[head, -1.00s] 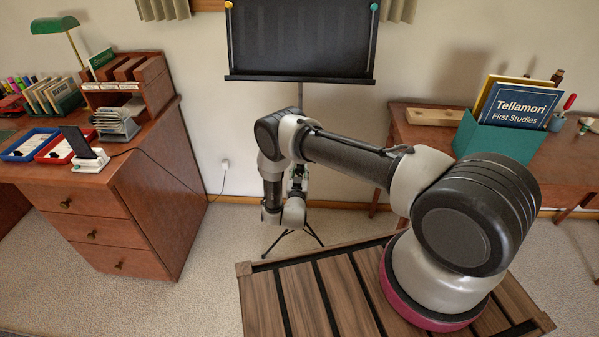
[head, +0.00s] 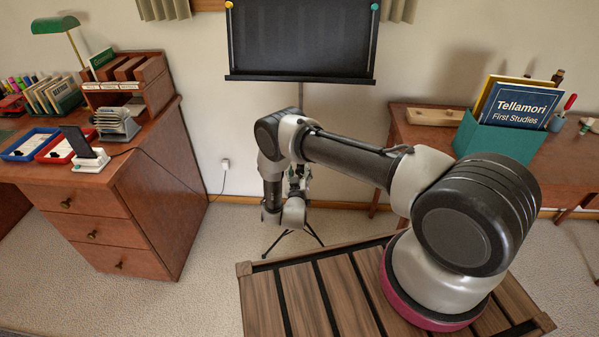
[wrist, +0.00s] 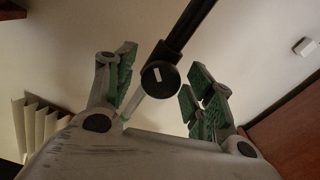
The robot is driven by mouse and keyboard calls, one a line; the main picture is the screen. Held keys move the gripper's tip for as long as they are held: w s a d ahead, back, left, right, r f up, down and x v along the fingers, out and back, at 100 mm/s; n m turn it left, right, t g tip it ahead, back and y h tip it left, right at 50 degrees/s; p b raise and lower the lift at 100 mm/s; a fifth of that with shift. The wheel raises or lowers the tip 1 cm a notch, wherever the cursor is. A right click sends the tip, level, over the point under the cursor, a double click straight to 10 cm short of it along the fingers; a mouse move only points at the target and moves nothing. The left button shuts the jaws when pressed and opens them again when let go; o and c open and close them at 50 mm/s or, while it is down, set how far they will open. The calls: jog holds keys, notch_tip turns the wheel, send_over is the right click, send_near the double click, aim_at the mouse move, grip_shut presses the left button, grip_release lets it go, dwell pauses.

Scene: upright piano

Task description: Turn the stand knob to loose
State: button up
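The music stand's black desk (head: 300,40) stands upright against the wall in the head view, on a thin pole that runs down behind my arm to tripod legs (head: 288,238) on the carpet. In the wrist view the stand's round black knob (wrist: 160,79) has a short white mark on its face, and the dark pole (wrist: 186,28) runs up from it. My gripper (wrist: 163,92) is open, with one green-padded finger on each side of the knob. Both fingers look apart from it. In the head view the knob and most of the gripper are hidden behind my arm.
A wooden desk (head: 150,215) with trays and a lamp stands at the left. A wooden table (head: 425,135) at the right holds a teal box (head: 500,140) with books. Carpet lies free around the stand's legs. A wall socket (wrist: 304,46) shows in the wrist view.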

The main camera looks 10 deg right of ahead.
jog(key=v, duration=1.2)
jog(key=shift+o, duration=0.2)
